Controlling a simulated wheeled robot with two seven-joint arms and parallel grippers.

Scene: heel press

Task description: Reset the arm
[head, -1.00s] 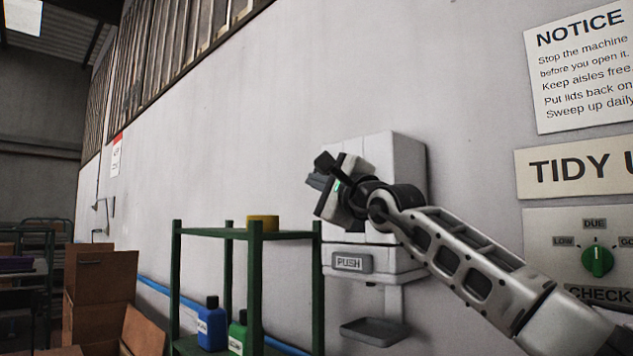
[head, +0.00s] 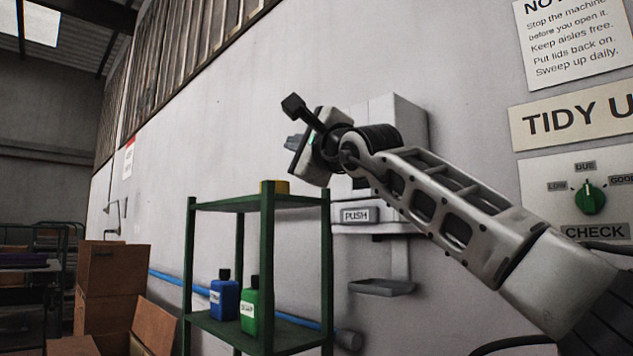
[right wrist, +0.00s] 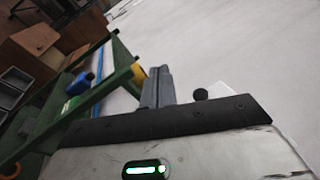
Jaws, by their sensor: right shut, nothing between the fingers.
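My right arm comes in from the right in the head view, and its gripper (head: 295,141) is raised in front of the white wall dispenser (head: 398,130). It covers part of the dispenser's body. In the right wrist view the fingers (right wrist: 157,86) are together with nothing between them. The dispenser has a grey PUSH bar (head: 356,215) and a drip tray (head: 382,287) below it. The gripper is above and left of the PUSH bar, apart from it. My left gripper does not show.
A green shelf rack (head: 268,240) stands left of the dispenser, holding a blue bottle (head: 224,298), a green bottle (head: 250,309) and a yellow item (head: 275,187). Cardboard boxes (head: 110,270) are at lower left. A dial panel (head: 588,197) and signs hang at right.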

